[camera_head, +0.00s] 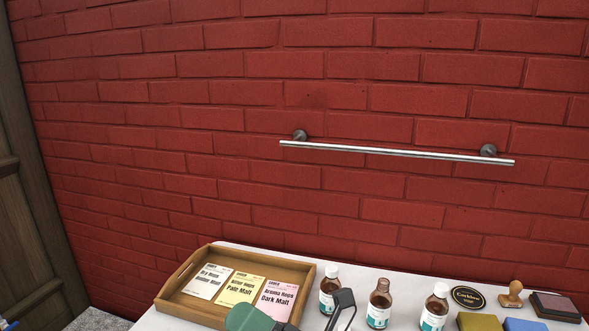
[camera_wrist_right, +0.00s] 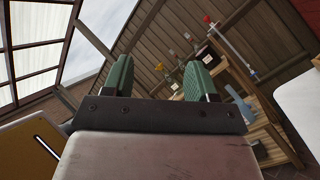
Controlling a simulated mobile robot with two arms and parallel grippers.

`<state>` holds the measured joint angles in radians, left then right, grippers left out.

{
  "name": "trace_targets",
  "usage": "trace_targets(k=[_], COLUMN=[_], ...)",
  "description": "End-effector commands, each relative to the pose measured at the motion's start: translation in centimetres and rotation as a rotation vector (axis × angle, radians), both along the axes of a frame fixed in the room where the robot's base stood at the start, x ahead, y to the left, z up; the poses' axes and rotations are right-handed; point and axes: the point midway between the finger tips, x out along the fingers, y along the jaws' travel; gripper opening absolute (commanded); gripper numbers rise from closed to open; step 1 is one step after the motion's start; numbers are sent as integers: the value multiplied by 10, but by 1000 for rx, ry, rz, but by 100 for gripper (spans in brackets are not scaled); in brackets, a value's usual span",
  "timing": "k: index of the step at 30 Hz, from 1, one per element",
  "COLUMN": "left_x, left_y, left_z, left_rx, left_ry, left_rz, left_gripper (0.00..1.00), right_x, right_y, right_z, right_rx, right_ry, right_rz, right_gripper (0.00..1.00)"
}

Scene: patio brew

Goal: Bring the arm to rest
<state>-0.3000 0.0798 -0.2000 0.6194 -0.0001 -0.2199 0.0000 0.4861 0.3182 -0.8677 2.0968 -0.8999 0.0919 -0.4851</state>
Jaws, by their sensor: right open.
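My right gripper (camera_head: 293,314) shows at the bottom edge of the head view, in front of the table. One green finger and a dark finger part are visible there; the rest is cut off by the frame. In the right wrist view its two green fingers (camera_wrist_right: 158,78) stand wide apart with nothing between them. The right gripper is open and empty. My left gripper is in neither view.
A white table (camera_head: 235,262) holds a wooden tray (camera_head: 187,268) with three packets, several brown bottles (camera_head: 379,302), a stamp (camera_head: 511,294) and coloured pads. A metal rail (camera_head: 395,153) is on the brick wall. A wooden shelf (camera_wrist_right: 262,128) shows in the wrist view.

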Motion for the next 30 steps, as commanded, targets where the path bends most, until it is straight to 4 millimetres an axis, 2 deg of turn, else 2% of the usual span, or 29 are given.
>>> trace_targets(k=[1,2,4,6,8,9,12,15,21,28,30], left_x=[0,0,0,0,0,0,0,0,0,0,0], left_y=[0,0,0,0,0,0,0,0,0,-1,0], left_z=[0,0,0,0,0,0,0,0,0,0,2], left_rx=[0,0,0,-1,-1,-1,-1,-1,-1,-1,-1], left_ry=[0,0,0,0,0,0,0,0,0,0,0], left_rz=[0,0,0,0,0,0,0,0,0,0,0], left_gripper=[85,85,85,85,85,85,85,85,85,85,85], right_x=[17,27,47,56,55,49,23,-10,-74,-143,-154], right_y=[-24,-39,-78,-116,-146,-164,-200,-224,-251,-269,-271], right_z=[-6,-12,-37,-74,-109,-133,-189,-230,-278,-306,-314], right_rx=[124,195,349,492,599,661,796,888,999,1074,1085], right_ry=[208,328,610,887,1102,1237,1540,1766,2076,2338,2388], right_rz=[-87,-140,-264,-389,-490,-558,-716,-848,-1055,-1263,-1308], right_gripper=[58,58,58,58,58,58,58,58,58,58,58])
